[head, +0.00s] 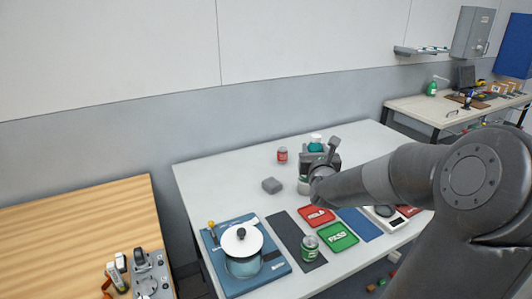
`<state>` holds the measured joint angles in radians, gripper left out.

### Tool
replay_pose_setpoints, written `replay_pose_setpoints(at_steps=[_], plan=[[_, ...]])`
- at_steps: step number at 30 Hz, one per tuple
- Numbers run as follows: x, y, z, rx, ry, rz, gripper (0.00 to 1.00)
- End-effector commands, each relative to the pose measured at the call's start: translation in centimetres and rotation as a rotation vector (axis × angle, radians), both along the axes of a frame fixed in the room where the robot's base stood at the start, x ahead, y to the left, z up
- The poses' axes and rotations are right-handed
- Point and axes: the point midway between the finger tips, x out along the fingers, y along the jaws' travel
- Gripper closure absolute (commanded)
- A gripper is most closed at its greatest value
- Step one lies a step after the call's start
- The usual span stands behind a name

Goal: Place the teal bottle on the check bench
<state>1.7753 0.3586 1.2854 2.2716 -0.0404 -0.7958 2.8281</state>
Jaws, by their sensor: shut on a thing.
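The teal bottle (315,146) with a white cap shows just beyond my gripper (317,157) in the head view. Its lower part is hidden by the gripper and wrist. My gripper is shut on the bottle, which looks upright. The check bench appears to be the white-topped table (220,180) with red and green marked mats. The bottle and gripper are over its back middle part. I cannot tell whether the bottle's base touches the top.
A red can (282,155) and a grey block (271,185) stand left of my gripper. The back left is clear.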

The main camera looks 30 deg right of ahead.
Motion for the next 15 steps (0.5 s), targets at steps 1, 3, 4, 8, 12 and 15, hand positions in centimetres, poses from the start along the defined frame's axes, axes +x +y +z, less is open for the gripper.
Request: replay_pose_setpoints(at_steps=[1, 3, 4, 8, 12, 15], plan=[[-1.5, -2.4, 0.2, -0.004, 0.000, -0.044, 0.89], [-3.5, -5.0, 0.3, -0.004, 0.000, -0.092, 0.89], [-4.3, -5.9, 0.3, -0.004, 0.000, -0.111, 0.89], [-7.3, -9.3, 0.5, -0.001, 0.000, -0.178, 0.89], [-10.0, -11.9, 0.7, -0.002, 0.000, -0.234, 0.89], [-11.6, -13.3, 0.8, -0.001, 0.000, -0.267, 0.89]])
